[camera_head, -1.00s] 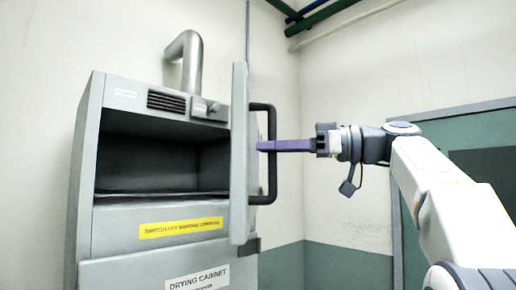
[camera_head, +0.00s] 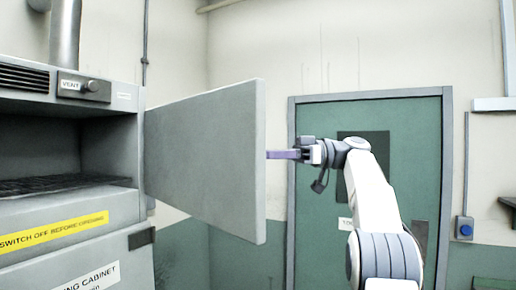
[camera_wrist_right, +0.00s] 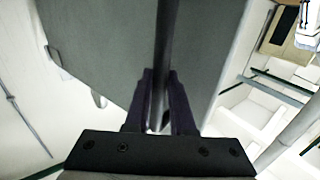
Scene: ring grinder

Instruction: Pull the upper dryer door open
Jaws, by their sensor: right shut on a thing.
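The upper dryer door (camera_head: 205,155) is a grey panel standing wide open, hinged at the right side of the drying cabinet's opening (camera_head: 55,155). Its inner face shows in the head view, so its handle is hidden behind it there. My right gripper (camera_head: 282,154), with purple fingers, is at the door's far edge. In the right wrist view my right gripper (camera_wrist_right: 160,98) is shut on the dark bar of the door handle (camera_wrist_right: 164,40), with the door panel (camera_wrist_right: 100,45) close behind. My left gripper is not in view.
The cabinet has a vent knob (camera_head: 92,86), a pipe (camera_head: 66,30) on top and a yellow label (camera_head: 52,231) below the opening. A green room door (camera_head: 410,140) stands in the wall behind my right arm. A rack (camera_head: 60,184) lies inside the opening.

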